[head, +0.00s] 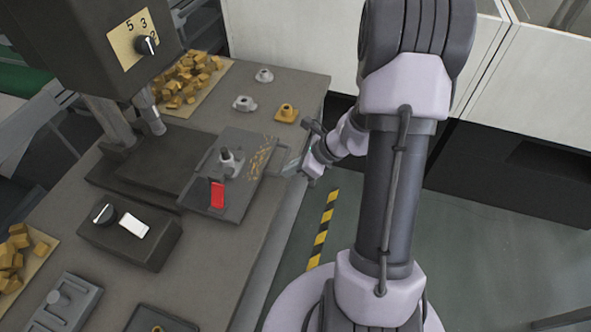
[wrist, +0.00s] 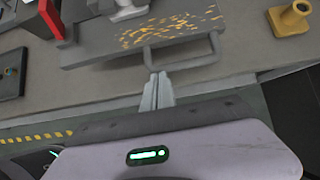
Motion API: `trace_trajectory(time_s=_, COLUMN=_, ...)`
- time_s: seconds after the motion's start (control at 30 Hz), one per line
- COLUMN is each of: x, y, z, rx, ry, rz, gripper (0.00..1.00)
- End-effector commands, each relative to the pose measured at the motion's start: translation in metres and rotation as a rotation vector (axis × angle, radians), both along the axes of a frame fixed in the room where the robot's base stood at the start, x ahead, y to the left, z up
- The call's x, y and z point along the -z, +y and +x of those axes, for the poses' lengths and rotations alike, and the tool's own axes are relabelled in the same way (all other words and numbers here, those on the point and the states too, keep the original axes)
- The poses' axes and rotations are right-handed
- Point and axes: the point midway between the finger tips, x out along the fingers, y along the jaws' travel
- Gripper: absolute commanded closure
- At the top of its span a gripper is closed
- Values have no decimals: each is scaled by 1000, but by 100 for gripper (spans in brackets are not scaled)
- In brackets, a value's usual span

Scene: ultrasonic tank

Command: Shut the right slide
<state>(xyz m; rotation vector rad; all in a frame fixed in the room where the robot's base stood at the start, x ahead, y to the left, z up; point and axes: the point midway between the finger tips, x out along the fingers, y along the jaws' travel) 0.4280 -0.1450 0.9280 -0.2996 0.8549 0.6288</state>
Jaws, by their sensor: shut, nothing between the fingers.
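The slide is a dark grey plate (head: 237,200) that sticks out to the right from the dark base of the machine. It carries a grey fixture with a knob (head: 229,160), a red block (head: 217,195) and scattered brass chips. In the wrist view the slide (wrist: 110,52) shows its chips and a grey bar handle (wrist: 185,65) on its near edge. My gripper (head: 290,168) is at the table's right edge, just off the slide's handle side. In the wrist view its fingers (wrist: 157,88) are shut and empty, with tips close to the handle's left end; contact cannot be told.
A control box (head: 130,236) with a knob and white switch stands left of the slide. Brass blocks lie on a tray at the back. Grey and brass fittings (head: 286,113) stand on the table behind the slide. The floor right of the table is clear.

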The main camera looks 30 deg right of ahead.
Motion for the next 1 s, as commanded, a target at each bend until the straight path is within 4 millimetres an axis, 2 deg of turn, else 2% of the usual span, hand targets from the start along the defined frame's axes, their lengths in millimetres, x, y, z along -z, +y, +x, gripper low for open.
trace_trajectory(time_s=0.23, x=0, y=1, z=1, rx=-1, ry=0, rz=0, gripper=100)
trace_trajectory(time_s=0.37, x=0, y=7, z=9, rx=-3, ry=-1, rz=-1, gripper=100)
trace_trajectory(time_s=0.57, x=1, y=31, z=38, rx=-6, ry=-1, rz=0, gripper=100)
trace_trajectory(time_s=1.0, x=0, y=96, z=120, rx=-5, ry=1, rz=-1, gripper=100)
